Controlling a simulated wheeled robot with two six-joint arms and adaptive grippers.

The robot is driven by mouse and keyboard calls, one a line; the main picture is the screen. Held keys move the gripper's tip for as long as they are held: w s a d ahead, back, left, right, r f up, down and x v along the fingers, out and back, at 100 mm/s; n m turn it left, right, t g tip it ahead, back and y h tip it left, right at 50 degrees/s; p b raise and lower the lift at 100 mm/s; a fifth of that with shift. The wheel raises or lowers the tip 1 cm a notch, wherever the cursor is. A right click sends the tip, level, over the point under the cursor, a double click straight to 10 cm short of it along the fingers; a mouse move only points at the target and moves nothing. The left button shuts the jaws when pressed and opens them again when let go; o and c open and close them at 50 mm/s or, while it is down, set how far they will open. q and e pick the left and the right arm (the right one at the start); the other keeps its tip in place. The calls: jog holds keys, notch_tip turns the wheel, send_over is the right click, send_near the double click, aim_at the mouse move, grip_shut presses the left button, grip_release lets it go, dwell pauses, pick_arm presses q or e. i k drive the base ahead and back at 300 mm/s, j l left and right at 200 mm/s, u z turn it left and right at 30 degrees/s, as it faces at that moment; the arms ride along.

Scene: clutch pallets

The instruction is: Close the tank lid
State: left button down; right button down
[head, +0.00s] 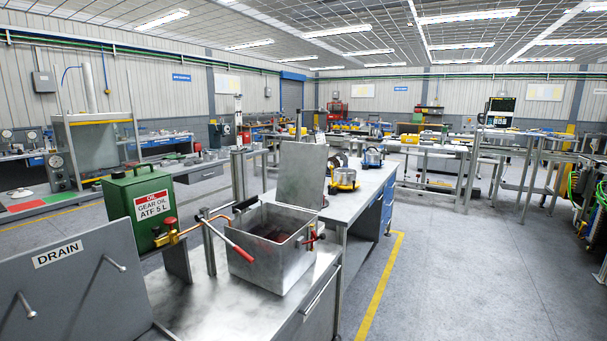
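The tank (268,268) is an open-topped grey metal box on the steel bench in the centre of the head view. Its lid (301,173) is a flat grey metal plate that stands roughly upright at the tank's back edge, so the tank is open. Dark contents show inside the tank. A red fitting (312,237) is on the tank's right side. Neither of my grippers shows in this view.
A pipe with a red-gripped lever (240,254) runs in front of the tank's left side. A green gear oil can (140,208) and a grey DRAIN panel (80,285) stand to the left. A yellow-based device (343,179) is behind.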

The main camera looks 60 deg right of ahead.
aim_at(302, 166)
jog(key=l+u, duration=0.1)
jog(key=l, duration=0.65)
jog(key=l+u, duration=0.1)
jog(key=l, duration=1.45)
jog(key=l+u, duration=0.15)
jog(key=l, duration=0.65)
jog(key=l+u, duration=0.1)
jog(key=l, duration=0.65)
jog(key=k+l+u, duration=0.1)
jog(key=l, duration=0.65)
jog(key=k, duration=0.05)
